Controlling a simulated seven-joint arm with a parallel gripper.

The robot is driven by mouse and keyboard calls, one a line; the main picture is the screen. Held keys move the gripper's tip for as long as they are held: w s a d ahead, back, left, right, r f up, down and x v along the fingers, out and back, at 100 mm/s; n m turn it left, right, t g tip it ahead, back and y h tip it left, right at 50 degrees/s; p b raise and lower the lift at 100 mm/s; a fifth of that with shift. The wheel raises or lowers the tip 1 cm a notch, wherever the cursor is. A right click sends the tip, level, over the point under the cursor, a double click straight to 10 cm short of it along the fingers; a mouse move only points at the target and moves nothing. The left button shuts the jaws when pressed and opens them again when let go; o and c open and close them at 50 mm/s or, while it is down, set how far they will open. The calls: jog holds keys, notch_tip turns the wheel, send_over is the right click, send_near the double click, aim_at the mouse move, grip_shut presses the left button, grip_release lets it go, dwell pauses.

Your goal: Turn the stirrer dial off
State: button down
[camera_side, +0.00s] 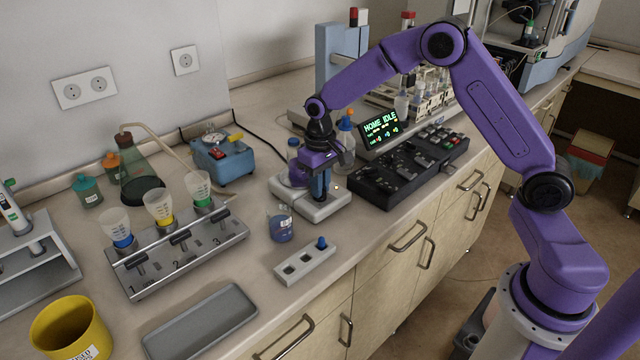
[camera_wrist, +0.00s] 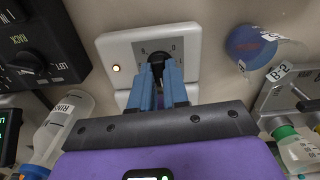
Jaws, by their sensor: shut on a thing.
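The stirrer (camera_side: 283,191) is a pale box on the bench, partly hidden by my gripper in the side view. In the wrist view its pale front part (camera_wrist: 194,45) shows a small glowing lamp (camera_wrist: 116,68) at the left and faint marks above the dial. The black stirrer dial (camera_wrist: 159,58) sits between my blue fingertips. My gripper (camera_wrist: 158,76) is shut on the dial; in the side view it points down at the stirrer (camera_side: 319,194). The fingers hide part of the dial, so I cannot tell its exact setting.
A beaker of blue liquid (camera_side: 281,226) stands just left of the stirrer. A black control panel (camera_side: 408,170) with a lit display (camera_side: 381,128) is close on the right. A small socketed block (camera_side: 304,263) lies in front. Bottles (camera_side: 346,140) stand behind.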

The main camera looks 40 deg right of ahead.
jog(key=n, duration=0.3)
jog(key=shift+n, duration=0.4)
jog(key=n, duration=0.3)
jog(key=shift+n, duration=0.4)
jog(key=n, duration=1.2)
jog(key=shift+n, duration=0.3)
jog(key=n, duration=0.5)
jog(key=shift+a+n, duration=0.1)
jog(key=shift+n, duration=0.3)
jog(key=c, duration=1.1)
grip_release()
notch_tip(320, 180, up, 18)
jog(key=shift+f, duration=0.25)
